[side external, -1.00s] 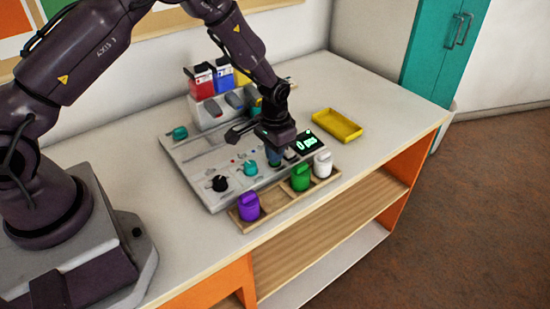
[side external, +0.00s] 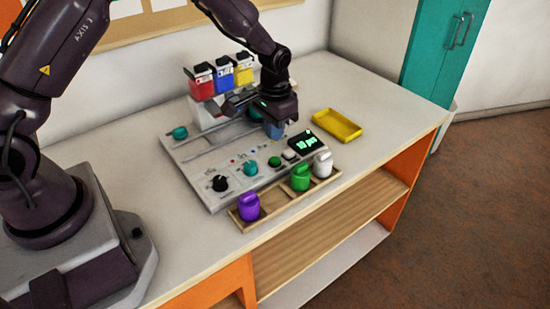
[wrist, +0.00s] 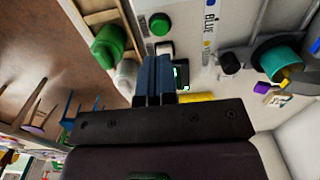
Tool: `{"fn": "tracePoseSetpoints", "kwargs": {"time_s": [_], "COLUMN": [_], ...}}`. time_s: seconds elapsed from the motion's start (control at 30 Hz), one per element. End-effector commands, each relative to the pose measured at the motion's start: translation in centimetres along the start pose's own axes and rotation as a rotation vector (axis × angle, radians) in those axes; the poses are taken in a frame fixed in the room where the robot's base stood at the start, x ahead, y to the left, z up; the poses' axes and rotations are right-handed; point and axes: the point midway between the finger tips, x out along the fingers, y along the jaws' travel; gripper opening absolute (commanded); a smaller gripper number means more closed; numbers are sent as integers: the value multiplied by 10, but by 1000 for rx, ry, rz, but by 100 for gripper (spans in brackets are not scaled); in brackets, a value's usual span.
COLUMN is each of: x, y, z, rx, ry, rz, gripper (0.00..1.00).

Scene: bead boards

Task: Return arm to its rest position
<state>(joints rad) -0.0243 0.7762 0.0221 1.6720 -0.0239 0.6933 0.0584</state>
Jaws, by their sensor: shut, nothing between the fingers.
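My gripper (side external: 275,132) is in the air above the back right part of the grey bead board (side external: 188,158). Its fingers are together and empty; they also show closed in the wrist view (wrist: 153,78). On the board are a black knob (side external: 219,183), a teal knob (side external: 250,167), a green button (side external: 274,161), a white button (side external: 289,155) and a lit display (side external: 303,143). Red (side external: 202,86), blue (side external: 224,75) and yellow (side external: 244,72) dispensers stand behind. My gripper and wrist hide part of the board's back right.
A wooden tray (side external: 270,208) along the board's front holds a purple jar (side external: 248,207), a green jar (side external: 300,177) and a white jar (side external: 322,164). A yellow tray (side external: 337,125) lies to the right. The table's right end is clear.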

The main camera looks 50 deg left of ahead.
Motion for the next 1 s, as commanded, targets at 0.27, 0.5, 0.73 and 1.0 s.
{"fn": "tracePoseSetpoints", "kwargs": {"time_s": [0.27, 0.5, 0.73, 1.0], "x": [0, -13, -90, -170], "y": [0, 2, 7, 13], "z": [0, 42, 88, 156], "rx": [-2, -14, -20, -17], "ry": [-2, -92, -44, 93], "rz": [0, 3, 5, 4], "gripper": [0, 0, 0, 0]}}
